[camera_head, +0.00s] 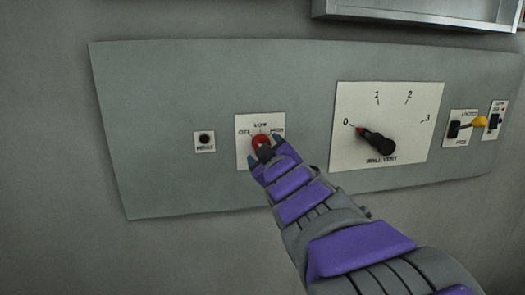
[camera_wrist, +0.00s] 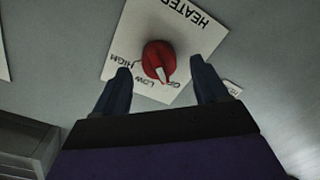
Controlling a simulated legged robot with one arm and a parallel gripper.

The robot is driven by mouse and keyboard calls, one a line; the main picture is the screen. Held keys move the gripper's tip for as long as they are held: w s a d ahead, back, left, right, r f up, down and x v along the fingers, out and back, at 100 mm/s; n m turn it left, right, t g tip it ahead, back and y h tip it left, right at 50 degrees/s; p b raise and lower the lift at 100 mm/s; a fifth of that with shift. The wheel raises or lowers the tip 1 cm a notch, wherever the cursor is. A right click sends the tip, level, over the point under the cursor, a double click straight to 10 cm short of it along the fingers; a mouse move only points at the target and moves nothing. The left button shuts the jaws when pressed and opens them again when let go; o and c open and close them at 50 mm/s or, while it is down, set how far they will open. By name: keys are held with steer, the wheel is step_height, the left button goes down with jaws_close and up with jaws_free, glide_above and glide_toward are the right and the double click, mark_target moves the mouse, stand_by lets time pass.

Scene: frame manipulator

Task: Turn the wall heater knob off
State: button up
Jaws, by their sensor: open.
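The red heater knob (camera_head: 261,140) sits on a white label plate (camera_head: 243,127) marked OFF, LOW and HIGH. In the wrist view the red knob (camera_wrist: 157,57) has a white pointer directed at the edge of the OFF mark, beside LOW. My gripper (camera_head: 265,153) is at the knob, its arm reaching in from the lower right. In the wrist view my gripper (camera_wrist: 160,66) is open, with one dark finger on each side of the knob and visible gaps between. My gripper hides the lower part of the knob in the head view.
The grey wall panel (camera_head: 160,100) also holds a small black button (camera_head: 204,138) left of the knob. To the right are a large vent dial (camera_head: 376,143) pointing at 0 and a yellow-tipped switch (camera_head: 479,122). A metal ledge (camera_head: 400,14) juts out above.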

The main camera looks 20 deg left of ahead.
steer(key=b+v, duration=0.1)
steer(key=v, duration=1.3)
steer(key=shift+b, duration=0.35)
steer(key=shift+f, duration=0.1)
steer(key=s+d+f+m+g+h+b, duration=0.25)
steer(key=d+f+m+h+b, duration=0.25)
steer(key=d+f, duration=0.8)
steer(key=s+d+f+m+g+h+b, duration=0.1)
steer(key=d+f+m+g+h+b, duration=0.5)
steer(key=f, duration=1.1)
steer(key=s+d+f+m+g+b, duration=0.1)
steer(key=s+d+f+g+b, duration=0.2)
steer(key=s+f, duration=0.6)
steer(key=s+d+f+m+g+y+b, duration=0.1)
steer(key=s+d+f+g+b, duration=0.3)
steer(key=s+f, duration=0.6)
steer(key=s+d+m+g, duration=0.1)
steer(key=s, duration=0.5)
steer(key=shift+f+m, duration=0.3)
steer(key=shift+d, duration=0.15)
